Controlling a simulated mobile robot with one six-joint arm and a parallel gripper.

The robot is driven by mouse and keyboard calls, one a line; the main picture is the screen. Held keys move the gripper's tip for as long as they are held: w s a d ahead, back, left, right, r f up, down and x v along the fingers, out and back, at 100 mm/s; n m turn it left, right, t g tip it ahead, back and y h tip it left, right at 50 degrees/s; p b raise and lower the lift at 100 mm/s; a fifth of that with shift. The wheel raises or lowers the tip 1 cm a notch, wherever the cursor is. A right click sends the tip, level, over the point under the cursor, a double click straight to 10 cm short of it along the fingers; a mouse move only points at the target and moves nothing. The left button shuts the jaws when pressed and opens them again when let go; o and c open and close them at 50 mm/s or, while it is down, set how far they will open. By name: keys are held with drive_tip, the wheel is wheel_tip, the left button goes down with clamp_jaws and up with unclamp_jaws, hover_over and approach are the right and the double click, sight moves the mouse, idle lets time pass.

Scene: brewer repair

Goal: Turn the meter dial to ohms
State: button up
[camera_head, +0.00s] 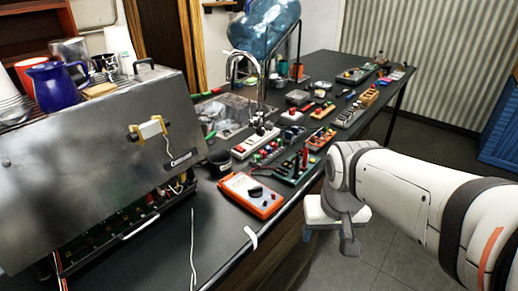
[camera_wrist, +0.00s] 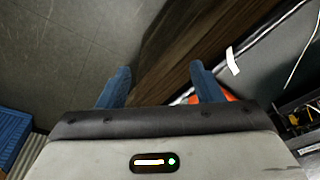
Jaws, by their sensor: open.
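The meter (camera_head: 252,194) is an orange and white box lying on the dark counter, right of the steel brewer. Its dark round dial (camera_head: 255,190) shows on its face; the pointer's setting is too small to read. My gripper (camera_head: 334,240) is off the counter's front edge, to the right of the meter and apart from it. In the wrist view my gripper (camera_wrist: 162,88) has its two blue fingers spread with nothing between them. A bit of the orange meter (camera_wrist: 229,96) shows behind the right finger; its dial is hidden there.
The brewer (camera_head: 95,150) stands at left with cups and a blue jug (camera_head: 55,86) on top. Boards and small parts (camera_head: 290,160) crowd the counter behind the meter. A white strip (camera_head: 251,237) lies at the counter edge. The floor (camera_head: 385,245) is clear.

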drive_tip(key=w+a+r+n+g+p, duration=0.1)
drive_tip(key=w+a+r+p, duration=0.1)
drive_tip(key=w+a, duration=0.35)
drive_tip(key=w+a+r+n+p, duration=0.1)
drive_tip(key=w+a+r+p, duration=0.1)
drive_tip(key=w, duration=0.7)
drive_tip(key=n+g+p, duration=0.1)
drive_tip(key=p, duration=0.2)
approach(255, 190)
drive_tip(key=shift+w, duration=0.65)
drive_tip(key=shift+w+a+f, duration=0.1)
drive_tip(key=shift+f, duration=0.2)
wheel_tip(255, 190, down, 8)
drive_tip(key=shift+r+p, duration=0.2)
drive_tip(key=shift+p, duration=0.25)
drive_tip(key=shift+c, duration=0.3)
drive_tip(key=c, duration=0.9)
drive_tip(key=shift+d, duration=0.4)
drive_tip(key=shift+a, duration=0.4)
